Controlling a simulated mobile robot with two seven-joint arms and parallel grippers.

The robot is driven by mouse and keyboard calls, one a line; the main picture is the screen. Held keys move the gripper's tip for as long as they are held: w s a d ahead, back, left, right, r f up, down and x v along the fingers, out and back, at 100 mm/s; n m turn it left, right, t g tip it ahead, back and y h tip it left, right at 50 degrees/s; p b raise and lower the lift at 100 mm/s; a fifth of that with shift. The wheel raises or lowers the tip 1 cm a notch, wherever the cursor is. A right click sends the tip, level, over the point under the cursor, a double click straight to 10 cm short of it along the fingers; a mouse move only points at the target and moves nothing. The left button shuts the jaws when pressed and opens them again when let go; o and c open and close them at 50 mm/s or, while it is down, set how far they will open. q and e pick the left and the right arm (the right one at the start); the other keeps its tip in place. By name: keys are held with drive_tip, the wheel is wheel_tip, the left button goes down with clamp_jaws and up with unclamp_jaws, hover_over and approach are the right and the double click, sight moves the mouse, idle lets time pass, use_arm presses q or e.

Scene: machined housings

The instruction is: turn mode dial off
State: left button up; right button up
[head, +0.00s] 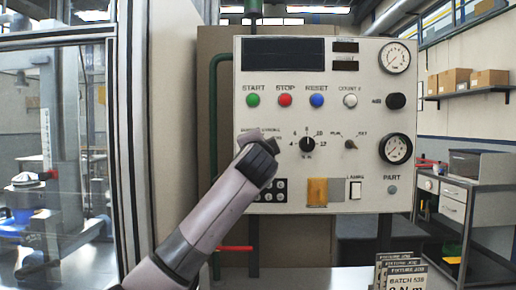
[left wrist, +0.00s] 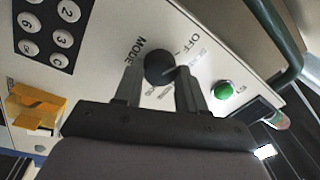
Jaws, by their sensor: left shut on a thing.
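The mode dial (left wrist: 160,67) is a round black knob on the pale control panel (head: 290,65), with "MODE" and "OFF" printed beside it in the left wrist view. My left gripper (left wrist: 158,75) has its two dark fingers on either side of the dial and is shut on it. In the head view my left gripper (head: 268,144) reaches the panel from below left and hides the dial. Which mark the dial points to cannot be told. My right gripper is in neither view.
The green start button (head: 253,99) is above my left gripper. A black keypad (head: 280,190) is just below it, partly covered by my arm. Another black rotary knob (head: 307,144) is to the right. A green pipe (head: 213,120) runs along the panel's left side.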

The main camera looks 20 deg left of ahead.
use_arm(q)
drive_tip(key=shift+f+n, duration=0.1)
drive_tip(key=shift+n, duration=0.3)
drive_tip(key=o, duration=1.1)
drive_tip(key=shift+c, duration=0.2)
drive_tip(key=shift+s, duration=0.1)
drive_tip(key=b+v, duration=0.2)
drive_tip(key=v, duration=0.5)
